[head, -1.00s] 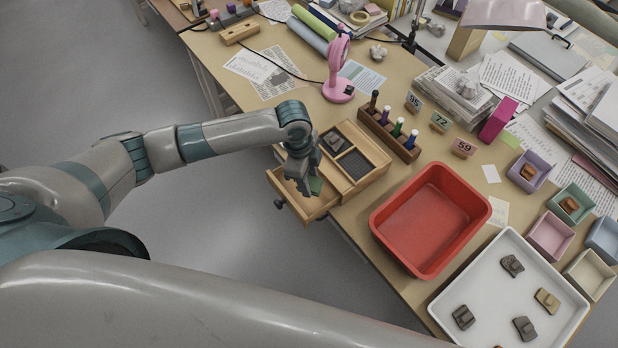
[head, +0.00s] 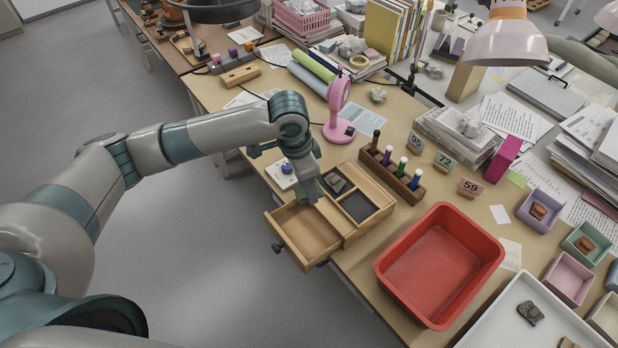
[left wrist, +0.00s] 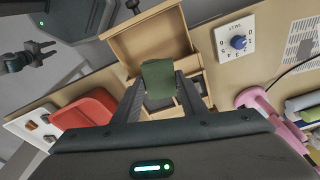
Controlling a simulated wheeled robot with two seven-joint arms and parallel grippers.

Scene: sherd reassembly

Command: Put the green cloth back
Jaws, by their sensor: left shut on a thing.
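The green cloth (left wrist: 162,88) is a small dull green piece, pinched between the fingers of my left gripper (left wrist: 161,100). In the head view my left gripper (head: 312,198) is shut on it, and only a bit of green shows. The gripper is above the inner end of the pulled-out drawer (head: 305,238), near the wooden box (head: 374,187). The drawer's visible floor is bare.
The box top has compartments, one holding a dark piece (head: 338,182). A white dial plate with a blue knob (left wrist: 238,42) lies beside the box. A pen rack (head: 392,172), pink stand (head: 338,112) and red tub (head: 440,265) stand close by.

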